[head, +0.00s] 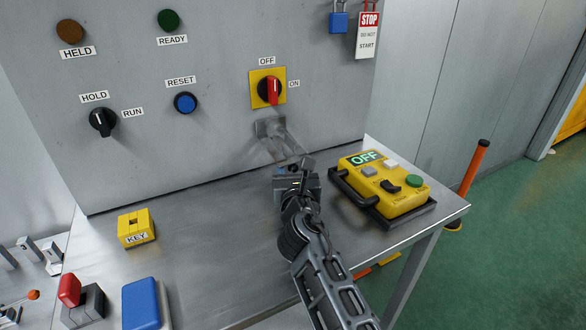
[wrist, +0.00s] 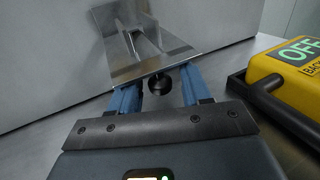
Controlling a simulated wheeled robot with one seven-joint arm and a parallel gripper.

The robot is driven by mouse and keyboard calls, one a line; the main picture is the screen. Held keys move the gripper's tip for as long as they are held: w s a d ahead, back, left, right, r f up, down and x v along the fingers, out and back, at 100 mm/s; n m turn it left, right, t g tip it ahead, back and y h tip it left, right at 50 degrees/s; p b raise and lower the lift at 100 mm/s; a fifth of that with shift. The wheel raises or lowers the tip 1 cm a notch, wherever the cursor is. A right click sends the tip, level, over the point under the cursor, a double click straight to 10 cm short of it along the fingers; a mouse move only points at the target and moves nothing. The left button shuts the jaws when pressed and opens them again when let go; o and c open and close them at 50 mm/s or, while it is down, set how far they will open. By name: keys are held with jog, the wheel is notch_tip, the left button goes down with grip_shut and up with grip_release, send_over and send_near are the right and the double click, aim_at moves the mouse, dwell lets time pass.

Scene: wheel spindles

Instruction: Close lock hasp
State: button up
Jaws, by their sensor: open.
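The lock hasp is a bare metal flap (head: 283,142) hinged on the grey panel below the yellow-backed rotary switch (head: 270,90). It sticks out from the panel, slanting down towards my gripper. In the wrist view the flap (wrist: 150,66) has a slot and its near edge lies just past the fingertips, with a small dark round knob (wrist: 159,84) at that edge. My gripper (head: 296,166) is open around this knob, its blue fingers (wrist: 160,92) on either side; I cannot tell whether they touch it. In the head view my gripper partly hides the flap's end.
A yellow control box (head: 395,187) with a black handle stands close right of my gripper. A yellow KEY block (head: 136,227) and a blue block (head: 146,304) are at the left. A blue padlock (head: 338,22) hangs above. The bench middle (head: 215,215) is clear.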

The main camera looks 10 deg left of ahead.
jog(key=shift+c, duration=0.5)
grip_shut()
